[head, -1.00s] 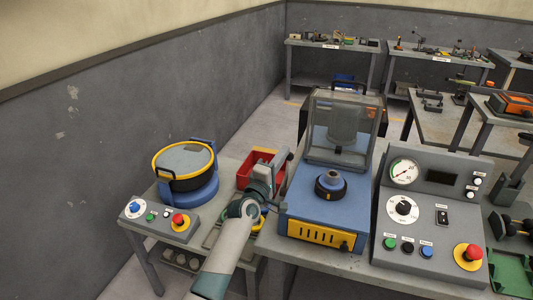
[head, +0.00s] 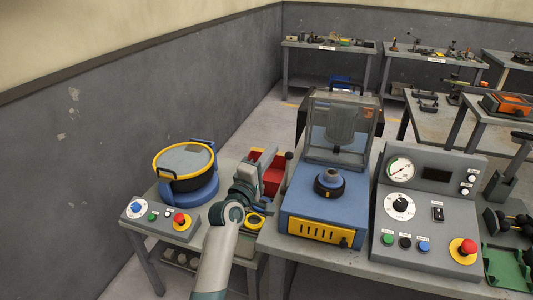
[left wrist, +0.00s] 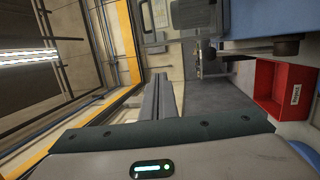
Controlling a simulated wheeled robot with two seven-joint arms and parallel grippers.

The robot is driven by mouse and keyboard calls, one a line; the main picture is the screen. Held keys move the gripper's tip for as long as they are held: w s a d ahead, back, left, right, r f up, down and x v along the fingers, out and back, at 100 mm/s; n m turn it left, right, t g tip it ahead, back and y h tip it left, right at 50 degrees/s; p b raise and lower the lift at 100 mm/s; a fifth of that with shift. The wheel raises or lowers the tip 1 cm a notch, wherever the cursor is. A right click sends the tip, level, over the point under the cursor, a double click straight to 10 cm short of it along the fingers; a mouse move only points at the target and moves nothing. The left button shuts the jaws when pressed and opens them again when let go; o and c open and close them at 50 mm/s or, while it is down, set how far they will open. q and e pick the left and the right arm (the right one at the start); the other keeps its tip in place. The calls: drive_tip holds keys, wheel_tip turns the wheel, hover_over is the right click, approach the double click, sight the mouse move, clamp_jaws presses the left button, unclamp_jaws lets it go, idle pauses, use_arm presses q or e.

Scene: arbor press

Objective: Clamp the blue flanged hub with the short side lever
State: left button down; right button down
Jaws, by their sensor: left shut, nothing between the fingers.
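The blue flanged hub (head: 330,176) sits upright in a dark round seat (head: 330,187) on the blue base of the bench machine, below its raised clear guard. A short lever with a dark ball knob (head: 289,155) stands at the left side of that base. My right gripper is not in view.
The red bin (head: 276,178) is partly hidden behind my gripper; it also shows in the left wrist view (left wrist: 282,90). A round blue-and-yellow machine (head: 184,167) stands left. A grey control panel (head: 430,210) with a gauge stands right. The raised clear guard (head: 342,128) rises behind the hub.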

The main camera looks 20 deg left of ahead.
use_arm(q)
drive_tip(key=shift+s+a+r, duration=0.15)
drive_tip(key=shift+s+r, duration=0.25)
drive_tip(key=shift+s, duration=0.2)
drive_tip(key=shift+s+a+r, duration=0.15)
drive_tip(key=shift+s+r, duration=0.25)
drive_tip(key=shift+s, duration=0.2)
drive_tip(key=shift+f, duration=0.1)
